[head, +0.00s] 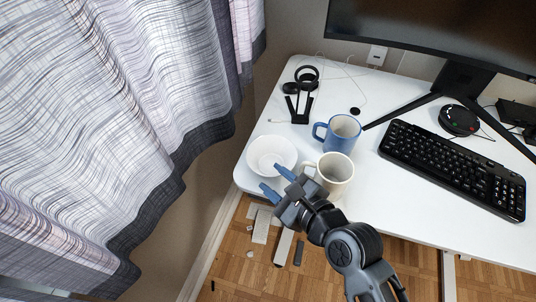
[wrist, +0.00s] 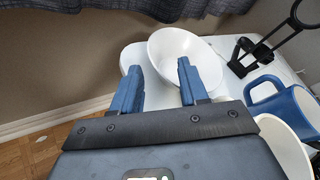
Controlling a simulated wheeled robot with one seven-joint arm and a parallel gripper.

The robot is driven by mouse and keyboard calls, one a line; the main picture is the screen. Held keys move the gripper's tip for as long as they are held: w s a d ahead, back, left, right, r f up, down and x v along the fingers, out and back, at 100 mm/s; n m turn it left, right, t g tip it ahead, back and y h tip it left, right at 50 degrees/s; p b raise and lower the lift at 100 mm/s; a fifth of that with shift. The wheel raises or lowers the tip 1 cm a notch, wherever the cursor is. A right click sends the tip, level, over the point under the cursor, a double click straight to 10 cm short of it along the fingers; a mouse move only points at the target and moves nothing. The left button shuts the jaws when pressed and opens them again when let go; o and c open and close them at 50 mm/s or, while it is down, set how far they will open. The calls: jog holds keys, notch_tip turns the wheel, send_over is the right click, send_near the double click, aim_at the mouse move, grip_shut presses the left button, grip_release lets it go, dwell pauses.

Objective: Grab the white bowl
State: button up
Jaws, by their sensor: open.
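The white bowl (head: 272,155) sits upright on the white desk near its left corner in the head view. It also shows in the wrist view (wrist: 184,52), just beyond the fingertips. My gripper (head: 274,181) is open, with its two blue fingers at the near side of the bowl. In the wrist view my gripper (wrist: 160,72) has empty space between its fingers, and the right finger overlaps the bowl's near side in the picture. I cannot tell whether it touches the bowl.
A cream mug (head: 337,172) stands right beside my gripper. A blue mug (head: 342,133) is behind it. A black stand (head: 300,108), a keyboard (head: 450,170) and a monitor (head: 440,35) are also on the desk (head: 385,195). A curtain (head: 110,110) hangs at left.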

aim_at(253, 163)
jog(key=x, duration=0.6)
jog(key=shift+w+a, duration=0.1)
jog(key=shift+a, duration=0.3)
grip_shut()
